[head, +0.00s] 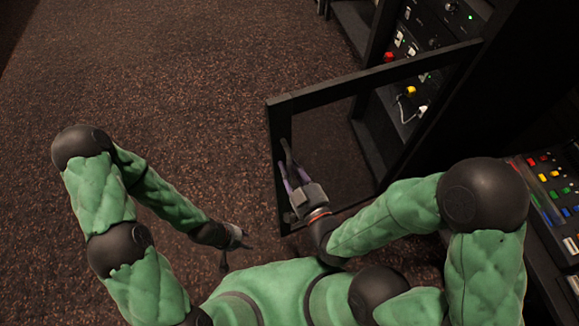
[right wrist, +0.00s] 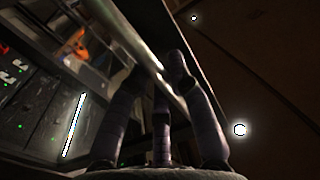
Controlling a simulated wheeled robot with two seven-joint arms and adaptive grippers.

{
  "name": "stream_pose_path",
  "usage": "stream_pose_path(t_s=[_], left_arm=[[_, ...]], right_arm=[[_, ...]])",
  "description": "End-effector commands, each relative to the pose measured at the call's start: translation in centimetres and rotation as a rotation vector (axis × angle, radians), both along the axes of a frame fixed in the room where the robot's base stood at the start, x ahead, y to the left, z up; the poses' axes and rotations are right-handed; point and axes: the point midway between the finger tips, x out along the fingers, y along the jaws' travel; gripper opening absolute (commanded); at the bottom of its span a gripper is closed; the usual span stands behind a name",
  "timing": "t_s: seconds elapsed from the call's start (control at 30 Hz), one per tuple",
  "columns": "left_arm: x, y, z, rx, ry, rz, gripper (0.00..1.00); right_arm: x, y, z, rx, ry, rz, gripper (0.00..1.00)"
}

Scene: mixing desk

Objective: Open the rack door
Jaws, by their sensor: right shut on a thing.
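The rack door (head: 372,77) is a black open frame, standing swung out from the rack (head: 395,20). Its free upright edge is at the left, in the middle of the head view. My right gripper (head: 287,168) is shut on that upright near its lower part. In the right wrist view the door's bar (right wrist: 139,45) runs diagonally between the fingers of my right gripper (right wrist: 165,90). My left gripper (head: 236,254) is low in the head view, left of the door and apart from it; its fingers look spread and empty.
The rack holds dark units with small lights and coloured knobs. A mixing desk (head: 545,180) with coloured buttons stands at the right edge, beside my right arm. The carpeted floor (head: 190,80) left of the door is clear.

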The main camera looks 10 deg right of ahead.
Motion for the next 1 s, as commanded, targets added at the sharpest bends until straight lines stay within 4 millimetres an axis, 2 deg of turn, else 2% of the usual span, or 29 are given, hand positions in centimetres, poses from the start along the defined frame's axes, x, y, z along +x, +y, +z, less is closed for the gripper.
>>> stream_pose_path(t_s=[0.37,0.4,0.47,0.5,0.83,1.0], left_arm=[[0.0,0.0,0.0,0.0,-0.001,0.0,0.4],[0.0,0.0,0.0,0.0,-0.001,0.0,0.4],[0.0,0.0,0.0,0.0,-0.001,0.0,0.4],[0.0,0.0,0.0,0.0,0.0,0.0,0.4],[0.0,0.0,0.0,0.0,0.0,0.0,0.4],[0.0,0.0,0.0,0.0,0.0,0.0,0.4]], right_arm=[[0.0,0.0,0.1,0.0,-0.001,0.002,0.0],[0.0,0.0,0.1,0.0,-0.001,0.002,0.26],[0.0,0.0,0.1,0.0,-0.001,0.002,0.43],[0.0,0.0,0.1,0.0,-0.001,0.002,0.46],[0.0,0.0,0.2,0.0,-0.001,0.001,0.46],[0.1,0.0,1.5,-0.001,-0.005,0.002,0.46]])
